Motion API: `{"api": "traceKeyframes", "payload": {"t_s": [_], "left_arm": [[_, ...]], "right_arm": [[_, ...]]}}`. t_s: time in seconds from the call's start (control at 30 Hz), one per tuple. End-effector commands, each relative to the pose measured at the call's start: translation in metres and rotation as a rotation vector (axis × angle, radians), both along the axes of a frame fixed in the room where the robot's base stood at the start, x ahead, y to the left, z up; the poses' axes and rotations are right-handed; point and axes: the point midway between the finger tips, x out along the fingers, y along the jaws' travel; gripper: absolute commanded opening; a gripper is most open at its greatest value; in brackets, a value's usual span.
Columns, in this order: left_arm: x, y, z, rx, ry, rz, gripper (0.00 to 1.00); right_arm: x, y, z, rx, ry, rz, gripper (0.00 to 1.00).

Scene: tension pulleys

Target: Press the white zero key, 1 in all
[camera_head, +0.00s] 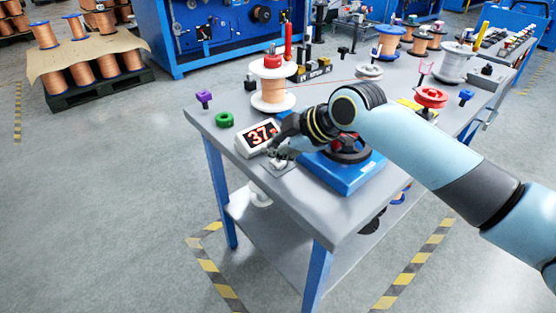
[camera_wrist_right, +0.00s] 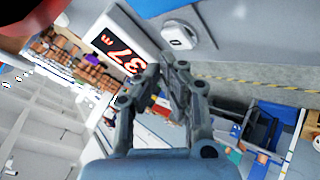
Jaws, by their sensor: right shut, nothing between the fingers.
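The white zero key (camera_head: 279,165) sits on a small grey plate at the near left edge of the workbench, just in front of the display. In the right wrist view the key (camera_wrist_right: 179,33) is at the top, ahead of the fingertips, with a small dark mark on it. My right gripper (camera_head: 281,151) is shut and empty, just above and behind the key in the head view. In the right wrist view its fingers (camera_wrist_right: 165,70) are apart from the key. Whether it touches the key is hard to tell in the head view. My left gripper is in neither view.
A white display (camera_head: 257,137) with red digits 37 stands beside the gripper. A blue scale-like base (camera_head: 343,178) lies under my right arm. A copper spool (camera_head: 272,87), green ring (camera_head: 224,119) and purple knob (camera_head: 204,98) stand on the workbench (camera_head: 330,216).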

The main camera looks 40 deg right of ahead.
Motion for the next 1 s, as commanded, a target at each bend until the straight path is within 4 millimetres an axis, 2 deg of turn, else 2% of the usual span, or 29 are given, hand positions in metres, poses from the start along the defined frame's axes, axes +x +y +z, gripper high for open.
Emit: {"api": "traceKeyframes", "payload": {"t_s": [0.3, 1.0], "left_arm": [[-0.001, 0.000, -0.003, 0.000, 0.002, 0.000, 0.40], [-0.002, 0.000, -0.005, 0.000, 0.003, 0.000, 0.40]], "right_arm": [[0.000, 0.000, -0.008, 0.000, 0.001, 0.001, 0.00], [0.000, 0.000, -0.012, 0.000, 0.001, 0.001, 0.00]]}}
